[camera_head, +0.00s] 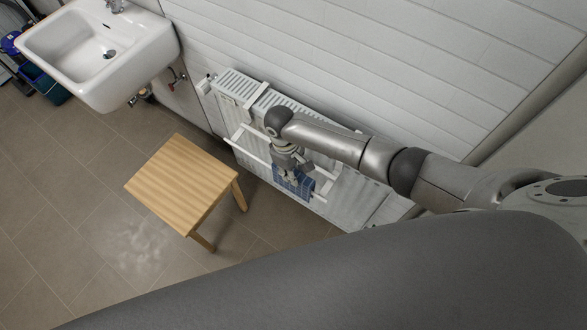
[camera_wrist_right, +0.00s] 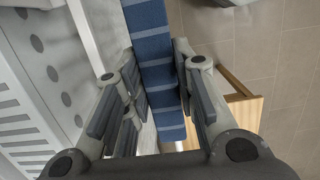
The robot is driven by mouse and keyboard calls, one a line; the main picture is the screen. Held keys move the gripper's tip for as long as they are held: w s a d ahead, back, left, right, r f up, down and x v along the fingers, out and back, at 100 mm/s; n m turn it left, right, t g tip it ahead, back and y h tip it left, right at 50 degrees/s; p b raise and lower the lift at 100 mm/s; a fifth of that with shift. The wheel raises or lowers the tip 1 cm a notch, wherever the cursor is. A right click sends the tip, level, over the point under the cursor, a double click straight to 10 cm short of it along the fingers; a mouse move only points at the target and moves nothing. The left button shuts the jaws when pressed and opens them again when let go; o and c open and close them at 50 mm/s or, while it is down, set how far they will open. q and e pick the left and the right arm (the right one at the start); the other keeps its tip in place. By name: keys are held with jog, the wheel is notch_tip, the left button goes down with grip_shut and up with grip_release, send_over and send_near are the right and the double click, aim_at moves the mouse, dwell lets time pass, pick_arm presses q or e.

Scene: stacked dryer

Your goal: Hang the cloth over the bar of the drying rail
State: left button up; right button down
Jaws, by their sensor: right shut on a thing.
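The blue cloth with lighter stripes (camera_head: 295,186) hangs below my right gripper (camera_head: 288,170) in the head view, close to the white drying rail (camera_head: 248,154) on the radiator front. My right gripper is shut on the cloth. In the right wrist view the cloth (camera_wrist_right: 151,45) runs between the fingers of the right gripper (camera_wrist_right: 157,85), and a white bar (camera_wrist_right: 84,32) lies to its left. I cannot tell whether the cloth touches or crosses the bar. The arm and gripper hide part of the rail. My left gripper is not in view.
The white radiator (camera_head: 236,88) stands against the white panelled wall. A wooden stool (camera_head: 181,178) stands on the tiled floor in front of the rail. A white sink (camera_head: 97,47) is at upper left, with a dark bucket (camera_head: 45,84) beside it. Floor left of the stool is clear.

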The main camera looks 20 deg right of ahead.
jog(key=shift+f+b, duration=1.3)
jog(key=shift+f, duration=1)
jog(key=c, duration=1.1)
grip_release()
